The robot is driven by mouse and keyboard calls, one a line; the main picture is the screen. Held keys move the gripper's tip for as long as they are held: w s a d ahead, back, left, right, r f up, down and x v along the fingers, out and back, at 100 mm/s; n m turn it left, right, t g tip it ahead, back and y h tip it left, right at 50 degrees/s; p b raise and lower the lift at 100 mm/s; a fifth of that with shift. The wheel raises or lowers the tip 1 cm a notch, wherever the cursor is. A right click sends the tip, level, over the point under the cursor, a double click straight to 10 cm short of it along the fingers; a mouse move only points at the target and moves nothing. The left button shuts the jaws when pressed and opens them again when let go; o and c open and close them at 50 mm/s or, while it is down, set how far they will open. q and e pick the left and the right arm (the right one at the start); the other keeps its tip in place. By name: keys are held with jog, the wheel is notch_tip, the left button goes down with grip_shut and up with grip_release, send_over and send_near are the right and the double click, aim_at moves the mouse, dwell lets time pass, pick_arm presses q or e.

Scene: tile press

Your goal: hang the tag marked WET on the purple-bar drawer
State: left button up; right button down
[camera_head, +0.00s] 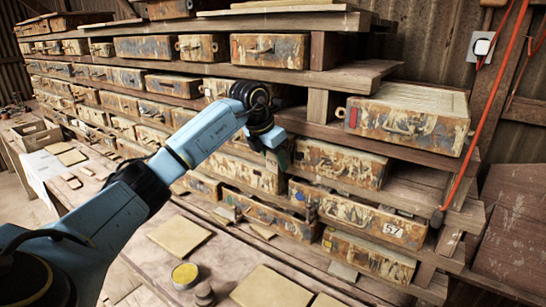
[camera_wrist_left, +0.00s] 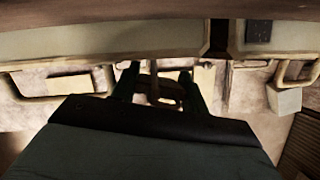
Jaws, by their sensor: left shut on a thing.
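My left gripper (camera_head: 272,142) is at the front of the drawer rack, by the drawers in the middle. In the left wrist view its two dark fingers (camera_wrist_left: 157,88) are around a small brownish thing, close to drawer handles; I cannot tell if it is a tag. No WET lettering is readable. A drawer marked 57 (camera_head: 350,215) shows a small bluish or purple mark near its left end, right of and below the gripper. My right gripper is not in view.
A drawer with a red bar (camera_head: 410,118) sticks out at the upper right. A drawer with a yellow mark (camera_head: 368,256) is low down. Flat tiles (camera_head: 179,236) and a yellow-topped tin (camera_head: 185,275) are on the bench in front. A red cord (camera_head: 487,110) hangs at the right.

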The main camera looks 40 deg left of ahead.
pick_arm(q)
jog(key=shift+w+a+f, duration=0.1)
jog(key=shift+a+f, duration=0.05)
jog(key=shift+f, duration=0.2)
jog(key=o, duration=1.1)
jog(key=r, duration=0.3)
jog(key=r+b, duration=0.1)
jog(key=r, duration=0.1)
jog(key=shift+s+a, duration=0.3)
jog(key=s+v, duration=0.1)
jog(key=v, duration=0.7)
jog(key=shift+d+f+b, duration=0.25)
jog(key=shift+d+b, duration=0.15)
jog(key=shift+d, duration=0.1)
jog(key=shift+s, duration=0.15)
